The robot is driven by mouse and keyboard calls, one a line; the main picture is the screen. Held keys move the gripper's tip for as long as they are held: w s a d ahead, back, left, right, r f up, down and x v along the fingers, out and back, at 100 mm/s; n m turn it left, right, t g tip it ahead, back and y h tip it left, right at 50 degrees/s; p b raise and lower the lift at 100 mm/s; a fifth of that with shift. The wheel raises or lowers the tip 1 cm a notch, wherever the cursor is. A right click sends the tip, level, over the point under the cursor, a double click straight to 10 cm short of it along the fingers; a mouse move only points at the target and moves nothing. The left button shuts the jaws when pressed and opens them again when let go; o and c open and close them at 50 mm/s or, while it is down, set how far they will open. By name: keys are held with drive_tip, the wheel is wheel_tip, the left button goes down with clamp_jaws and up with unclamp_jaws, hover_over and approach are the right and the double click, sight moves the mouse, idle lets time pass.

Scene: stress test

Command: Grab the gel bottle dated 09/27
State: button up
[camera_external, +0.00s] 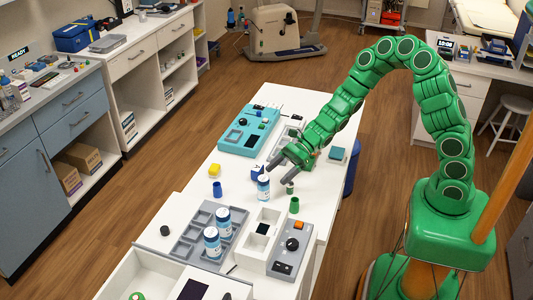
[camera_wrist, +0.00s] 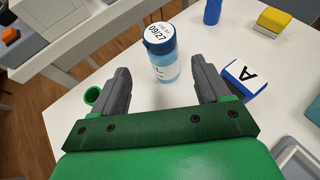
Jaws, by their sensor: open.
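The gel bottle marked 09/27 (camera_wrist: 162,62) stands upright on the white table, with a blue-rimmed white cap and a light blue body. In the wrist view it is ahead of my gripper (camera_wrist: 160,70), between the lines of the two grey fingers and a little beyond their tips. The fingers are open and nothing is between them. In the external view the bottle (camera_external: 263,188) stands just in front of my gripper (camera_external: 281,163), at the near side of the fingertips. Two similar bottles stand in the grey tray (camera_external: 180,251); their dates are not readable.
A blue-and-white block marked A (camera_wrist: 245,78) sits right of the bottle. A green cup (camera_wrist: 92,95) is at the left, close to a finger. A blue cylinder (camera_wrist: 212,12) and yellow block (camera_wrist: 273,20) are farther off. A grey device (camera_external: 290,247) stands at the table's near right.

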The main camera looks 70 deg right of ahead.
sight(263, 186)
drive_tip(key=shift+x, duration=3.9)
drive_tip(key=shift+w+d+f, duration=0.15)
drive_tip(key=shift+d, duration=0.05)
drive_tip(key=c, duration=1.1)
drive_tip(key=shift+r, duration=5)
